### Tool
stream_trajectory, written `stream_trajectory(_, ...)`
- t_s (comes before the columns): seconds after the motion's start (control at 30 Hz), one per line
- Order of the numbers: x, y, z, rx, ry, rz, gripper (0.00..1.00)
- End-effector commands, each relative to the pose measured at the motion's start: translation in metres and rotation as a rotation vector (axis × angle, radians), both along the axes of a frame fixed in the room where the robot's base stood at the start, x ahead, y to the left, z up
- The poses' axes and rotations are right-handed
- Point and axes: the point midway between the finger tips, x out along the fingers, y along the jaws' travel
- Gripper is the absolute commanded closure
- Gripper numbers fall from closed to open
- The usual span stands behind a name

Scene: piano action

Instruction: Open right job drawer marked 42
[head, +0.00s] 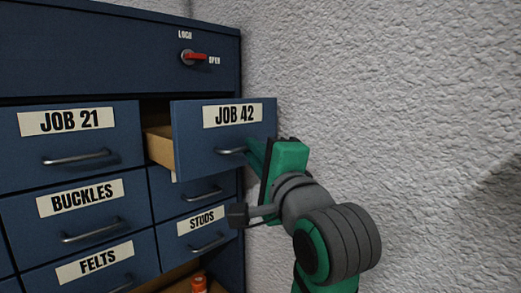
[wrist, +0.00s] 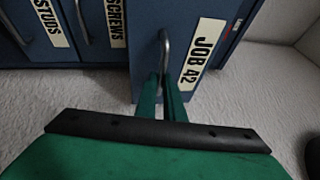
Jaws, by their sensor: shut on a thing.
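The drawer marked JOB 42 (head: 190,135) is at the upper right of the blue cabinet in the head view. It stands partly pulled out, and its pale wooden side (head: 158,146) shows beside a dark gap. Its curved metal handle (head: 231,151) is at the front. My gripper (head: 248,152) is at this handle, coming from the right. In the wrist view the green fingers (wrist: 162,98) are closed around the lower part of the handle (wrist: 165,50), next to the JOB 42 label (wrist: 198,62).
A drawer marked JOB 21 (head: 20,148) is shut at the left. Shut drawers marked BUCKLES, FELTS and STUDS (head: 170,238) are below. A red lever (head: 196,57) above points to OPEN. A rough white wall (head: 400,90) stands close at the right. An orange object (head: 199,284) is low down.

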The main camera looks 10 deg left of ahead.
Motion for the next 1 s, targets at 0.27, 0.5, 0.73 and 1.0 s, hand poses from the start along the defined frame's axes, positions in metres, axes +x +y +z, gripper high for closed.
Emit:
stream_trajectory(0.27, -0.007, 0.010, -0.001, -0.012, -0.001, 0.026, 1.00)
stream_trajectory(0.5, -0.007, 0.011, -0.002, -0.013, -0.001, 0.026, 0.73)
stream_trajectory(0.73, -0.005, 0.007, -0.001, -0.009, -0.001, 0.018, 0.73)
stream_trajectory(1.0, -0.020, -0.005, -0.003, -0.006, -0.004, 0.015, 0.73)
